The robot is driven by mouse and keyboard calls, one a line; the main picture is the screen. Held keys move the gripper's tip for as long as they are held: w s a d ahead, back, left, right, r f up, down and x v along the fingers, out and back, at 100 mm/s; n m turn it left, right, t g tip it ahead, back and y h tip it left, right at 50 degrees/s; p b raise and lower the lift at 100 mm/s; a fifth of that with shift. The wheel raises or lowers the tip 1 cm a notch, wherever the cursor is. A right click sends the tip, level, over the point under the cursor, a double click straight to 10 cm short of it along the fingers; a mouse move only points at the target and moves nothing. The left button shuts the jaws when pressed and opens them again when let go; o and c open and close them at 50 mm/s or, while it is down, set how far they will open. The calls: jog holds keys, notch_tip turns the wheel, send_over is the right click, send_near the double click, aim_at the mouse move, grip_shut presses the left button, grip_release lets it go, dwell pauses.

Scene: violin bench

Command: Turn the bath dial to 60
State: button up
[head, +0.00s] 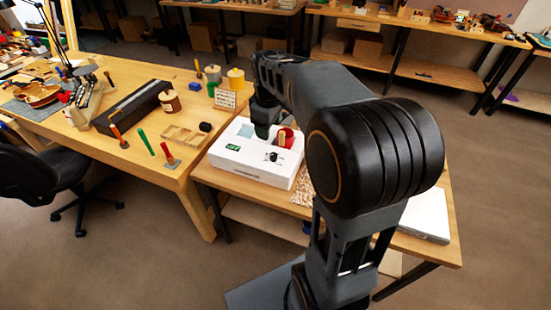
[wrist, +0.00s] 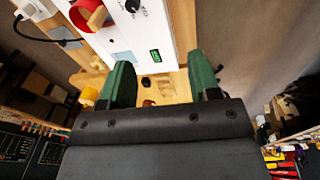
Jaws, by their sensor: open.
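The bath is a white box (head: 262,171) on the right-hand table, with a small green-lit display (head: 233,147) that seems to read OFF. Its black dial (head: 272,157) is on the top face, right of the display, and shows at the top edge of the wrist view (wrist: 133,5); its setting is too small to read. My gripper (wrist: 162,76) has two green fingers, open and empty between them. In the wrist view the dial lies beyond the fingers, apart from them. In the head view my arm hides most of the gripper above the bath's far side.
A red round pot (head: 286,138) sits at the bath's right end. The left wooden bench (head: 155,190) holds upright tools, a black case (head: 132,105), a wooden piece, jars and a violin. A white flat item (head: 425,218) lies at the right table's end.

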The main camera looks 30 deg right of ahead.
aim_at(274, 155)
jog(key=w+d+f+n+g+b, duration=0.2)
jog(key=w+d+f+n, duration=0.25)
jog(key=w+f, duration=0.2)
jog(key=shift+m, duration=0.35)
jog(key=f, duration=0.6)
jog(key=f+p, duration=0.1)
jog(key=f, duration=0.6)
jog(key=shift+w+d+f, duration=0.15)
jog(key=shift+d+f, duration=0.05)
jog(key=shift+c, duration=0.2)
jog(key=c, duration=0.9)
